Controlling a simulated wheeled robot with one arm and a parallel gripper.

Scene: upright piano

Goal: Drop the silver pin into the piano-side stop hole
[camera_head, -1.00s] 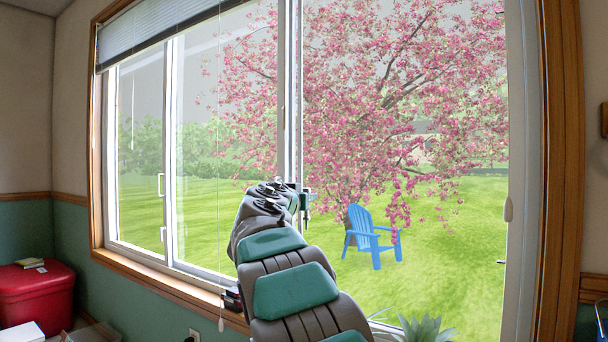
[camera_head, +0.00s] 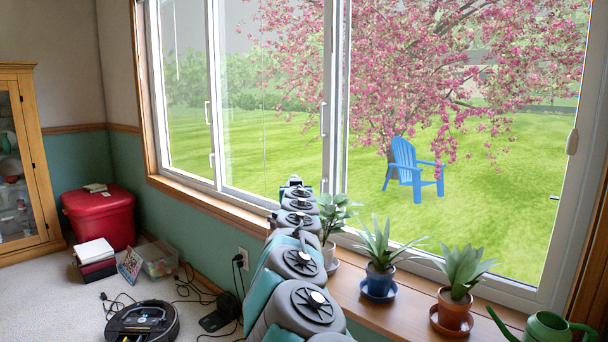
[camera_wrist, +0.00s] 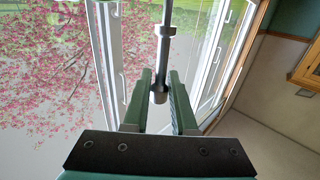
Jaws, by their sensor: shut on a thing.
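In the wrist view my gripper (camera_wrist: 160,82) has its two green fingers closed around the lower part of the silver pin (camera_wrist: 165,35). The pin runs from between the fingers up past the top edge of the picture, so its far end is out of view. In the head view my arm reaches toward the window, and I cannot make out the gripper or pin there. The piano and its stop hole are in neither current view.
Potted plants, one in a blue pot (camera_head: 380,280) and one in a terracotta pot (camera_head: 454,312), stand on the windowsill with a green watering can (camera_head: 548,328). On the floor are a robot vacuum (camera_head: 142,322), cables, books (camera_head: 96,258) and a red box (camera_head: 100,215).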

